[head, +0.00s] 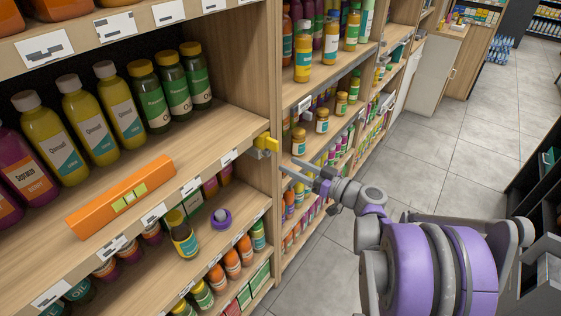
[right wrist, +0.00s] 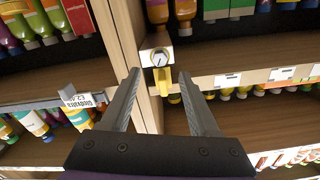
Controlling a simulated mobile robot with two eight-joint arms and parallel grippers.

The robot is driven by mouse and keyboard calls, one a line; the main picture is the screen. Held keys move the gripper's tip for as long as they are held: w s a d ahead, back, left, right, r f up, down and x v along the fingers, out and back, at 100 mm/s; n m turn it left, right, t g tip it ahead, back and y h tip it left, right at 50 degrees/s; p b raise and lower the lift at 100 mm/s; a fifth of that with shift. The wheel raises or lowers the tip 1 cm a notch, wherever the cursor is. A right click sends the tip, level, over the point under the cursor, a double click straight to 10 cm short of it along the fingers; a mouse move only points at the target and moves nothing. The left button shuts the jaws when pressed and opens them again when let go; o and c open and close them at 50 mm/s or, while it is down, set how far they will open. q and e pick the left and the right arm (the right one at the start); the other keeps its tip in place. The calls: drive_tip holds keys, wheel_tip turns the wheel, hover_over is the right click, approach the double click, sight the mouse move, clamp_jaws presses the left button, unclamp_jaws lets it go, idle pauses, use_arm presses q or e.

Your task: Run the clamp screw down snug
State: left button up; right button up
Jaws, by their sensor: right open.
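In the head view a yellow clamp (head: 266,141) with a pale grey body sits at the front edge of the wooden shelf, by the upright panel. The right wrist view shows the clamp's round metal screw head (right wrist: 159,57) face-on, set in a pale block, with a yellow part (right wrist: 162,82) beside it. My right gripper (head: 289,165) is open and empty, its fingers pointing at the clamp from the aisle side. In the right wrist view the fingertips (right wrist: 159,73) stand either side of the clamp, apart from it. My left gripper is out of view.
An orange bar with a green window (head: 121,198) lies on the shelf front, before several bottles (head: 92,112). A purple round item (head: 221,218) sits on the shelf below. More stocked shelves (head: 330,110) stand beyond the panel. The tiled aisle floor (head: 455,130) is clear.

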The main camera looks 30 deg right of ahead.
drive_tip(key=v, duration=0.4)
idle(0.4)
